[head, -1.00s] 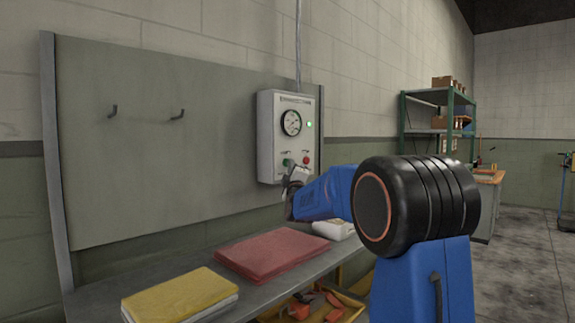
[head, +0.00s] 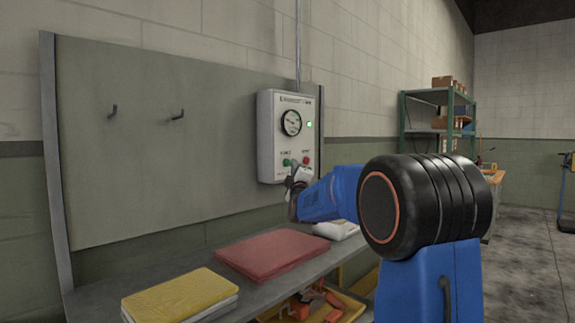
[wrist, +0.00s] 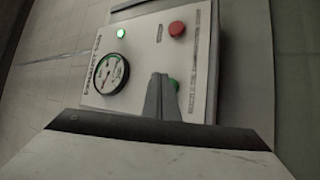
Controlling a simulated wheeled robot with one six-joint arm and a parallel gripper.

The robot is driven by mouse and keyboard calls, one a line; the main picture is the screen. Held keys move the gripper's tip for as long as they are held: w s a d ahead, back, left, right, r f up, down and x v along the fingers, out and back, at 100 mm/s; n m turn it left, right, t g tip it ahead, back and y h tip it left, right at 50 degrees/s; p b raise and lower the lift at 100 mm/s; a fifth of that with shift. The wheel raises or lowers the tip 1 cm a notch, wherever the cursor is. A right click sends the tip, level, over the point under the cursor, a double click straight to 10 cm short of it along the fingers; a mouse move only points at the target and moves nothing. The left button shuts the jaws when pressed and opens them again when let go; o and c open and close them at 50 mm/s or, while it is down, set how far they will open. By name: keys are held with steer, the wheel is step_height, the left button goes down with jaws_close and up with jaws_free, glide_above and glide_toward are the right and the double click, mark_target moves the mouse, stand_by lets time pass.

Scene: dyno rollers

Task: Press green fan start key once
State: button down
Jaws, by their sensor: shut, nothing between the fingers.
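The white control box (head: 268,150) hangs on the grey panel. Its green key (head: 286,162) sits at the lower left, beside a red button (head: 306,161). In the wrist view the green key (wrist: 175,85) shows partly behind the fingers, and the red button (wrist: 177,28) is clear above it. My gripper (head: 294,168) is shut and empty, its tips in front of the box close to the green key. In the wrist view the gripper (wrist: 158,80) overlaps the key's edge. I cannot tell whether the tips touch the key.
A round gauge (head: 291,122) and a lit green lamp (head: 309,124) are on the box. A bench (head: 225,243) below holds a red folded cloth (head: 272,254) and a yellow one (head: 182,295). Two hooks (head: 178,115) are on the panel.

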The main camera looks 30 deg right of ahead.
steer(key=s, duration=0.1)
steer(key=s+d, duration=0.1)
steer(key=s, duration=0.2)
steer(key=shift+s+d, duration=0.3)
steer(key=shift+s, duration=0.05)
stand_by(0.8)
steer(key=s+a+f+m+g+y, duration=0.55)
steer(key=s+a+f+g, duration=0.25)
steer(key=s+a+f, duration=0.85)
steer(key=s+a+f+m+g, duration=0.1)
steer(key=s+f+g, duration=0.2)
steer(key=s+f, duration=0.3)
steer(key=s+a+f+m+g+y, duration=0.1)
steer(key=s+f, duration=0.6)
steer(key=s, duration=0.9)
steer(key=s+a+f+m+g+y, duration=0.1)
steer(key=s+a+f+m+g, duration=0.2)
steer(key=s+f, duration=0.4)
steer(key=s+g, duration=0.1)
steer(key=s, duration=0.3)
steer(key=shift+s+a+f+g, duration=0.15)
steer(key=shift+s+f+g, duration=0.15)
steer(key=shift+g, duration=0.1)
